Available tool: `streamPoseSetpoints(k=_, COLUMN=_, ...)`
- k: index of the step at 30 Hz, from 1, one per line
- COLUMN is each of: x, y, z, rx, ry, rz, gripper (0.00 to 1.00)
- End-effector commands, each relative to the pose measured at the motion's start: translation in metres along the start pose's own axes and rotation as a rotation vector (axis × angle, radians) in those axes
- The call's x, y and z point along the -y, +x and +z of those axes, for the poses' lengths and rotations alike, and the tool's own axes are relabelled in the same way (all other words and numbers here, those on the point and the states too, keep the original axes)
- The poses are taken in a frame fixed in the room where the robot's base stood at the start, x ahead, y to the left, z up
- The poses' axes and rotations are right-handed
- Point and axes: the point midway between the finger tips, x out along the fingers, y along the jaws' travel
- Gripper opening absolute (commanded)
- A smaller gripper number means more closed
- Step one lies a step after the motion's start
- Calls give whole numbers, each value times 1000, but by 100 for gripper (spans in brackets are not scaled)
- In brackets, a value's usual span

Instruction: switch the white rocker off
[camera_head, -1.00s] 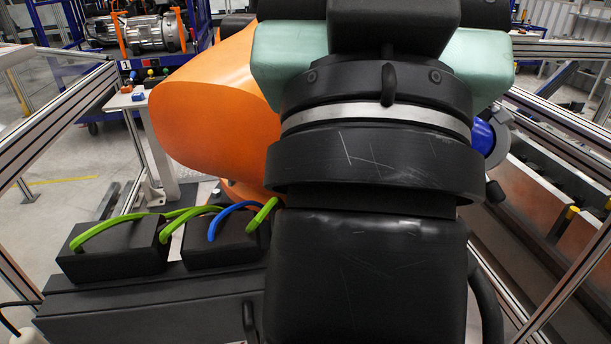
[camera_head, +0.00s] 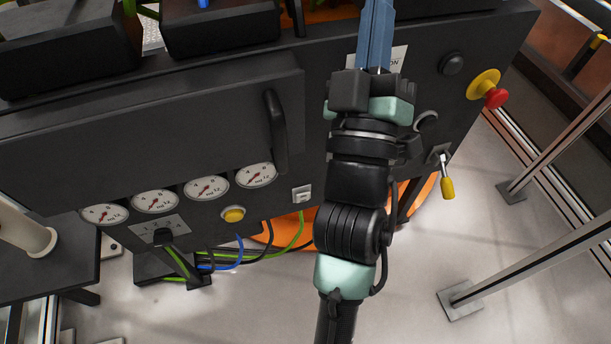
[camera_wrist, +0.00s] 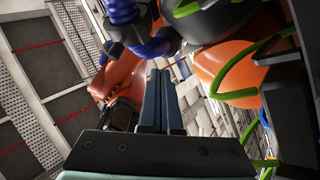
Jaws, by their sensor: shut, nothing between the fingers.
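The white rocker (camera_head: 302,194) is a small pale switch low on the front of the dark drive unit (camera_head: 120,125), just left of my arm in the head view. Its on or off position is too small to tell. My gripper (camera_head: 376,25) has blue-grey fingers pointing to the top of the head view, in front of a white label on the upper panel. It is well above and to the right of the rocker, apart from it. In the wrist view the gripper (camera_wrist: 161,85) has its fingers together with nothing between them. The rocker does not show there.
Several round gauges (camera_head: 207,188) and a yellow button (camera_head: 233,215) are left of the rocker. A protruding handle (camera_head: 276,130) is just above it. A red emergency knob (camera_head: 496,97) and a yellow-handled lever (camera_head: 447,187) are at the right. Cables hang below.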

Motion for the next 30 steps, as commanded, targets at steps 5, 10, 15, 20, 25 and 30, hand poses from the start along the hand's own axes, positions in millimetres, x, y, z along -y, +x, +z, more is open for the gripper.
streamPoseSetpoints(k=5, x=62, y=-68, z=71, rx=2, ry=-159, rz=-80, gripper=0)
streamPoseSetpoints(k=10, x=113, y=-130, z=126, rx=-16, ry=-299, rz=-173, gripper=0)
streamPoseSetpoints(k=15, x=162, y=-199, z=179, rx=-48, ry=-426, rz=-283, gripper=0)
streamPoseSetpoints(k=20, x=206, y=-271, z=225, rx=-91, ry=-526, rz=-400, gripper=0)
streamPoseSetpoints(k=25, x=242, y=-341, z=263, rx=-141, ry=-604, rz=-515, gripper=0)
streamPoseSetpoints(k=30, x=261, y=-386, z=282, rx=-178, ry=-643, rz=-591, gripper=0)
